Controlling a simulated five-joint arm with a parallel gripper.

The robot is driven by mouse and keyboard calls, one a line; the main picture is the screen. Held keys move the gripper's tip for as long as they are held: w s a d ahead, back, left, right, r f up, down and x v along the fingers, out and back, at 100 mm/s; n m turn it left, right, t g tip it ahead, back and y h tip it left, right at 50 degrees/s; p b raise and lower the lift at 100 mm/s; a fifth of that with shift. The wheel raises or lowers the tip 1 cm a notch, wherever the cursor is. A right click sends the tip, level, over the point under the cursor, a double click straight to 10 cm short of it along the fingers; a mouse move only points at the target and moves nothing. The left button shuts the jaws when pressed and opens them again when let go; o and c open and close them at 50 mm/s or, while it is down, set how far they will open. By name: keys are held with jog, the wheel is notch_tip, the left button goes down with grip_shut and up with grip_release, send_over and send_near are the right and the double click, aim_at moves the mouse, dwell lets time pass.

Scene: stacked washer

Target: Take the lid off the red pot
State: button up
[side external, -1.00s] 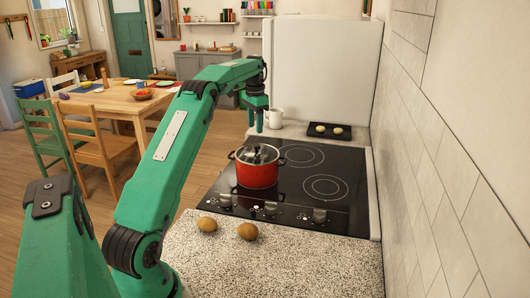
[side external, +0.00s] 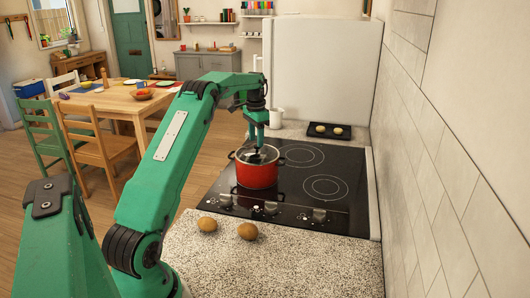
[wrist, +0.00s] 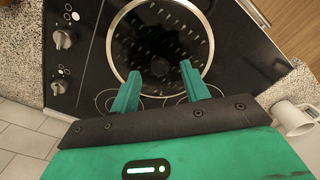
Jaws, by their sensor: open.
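The red pot (side external: 257,175) stands on the front left part of the black cooktop. Its glass lid (side external: 243,154) with a pale metal rim sits on it; the lid (wrist: 130,40) fills the top middle of the wrist view. The dark lid knob (wrist: 160,67) shows there between and just beyond my fingertips. My gripper (wrist: 159,73) is open and empty. In the side view my gripper (side external: 259,146) points down right over the lid's middle and hides the knob, so I cannot tell whether the fingers touch it.
The black cooktop (side external: 340,165) has bare burner rings to the right of the pot. Two brown potatoes (side external: 208,224) lie on the speckled counter (side external: 300,255) in front. A white mug (side external: 277,117) and a dark tray (side external: 341,131) stand behind. A tiled wall (side external: 440,160) bounds the right.

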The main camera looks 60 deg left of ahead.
aim_at(257, 150)
jog(key=shift+f, duration=1.3)
grip_shut()
jog(key=shift+r, duration=0.2)
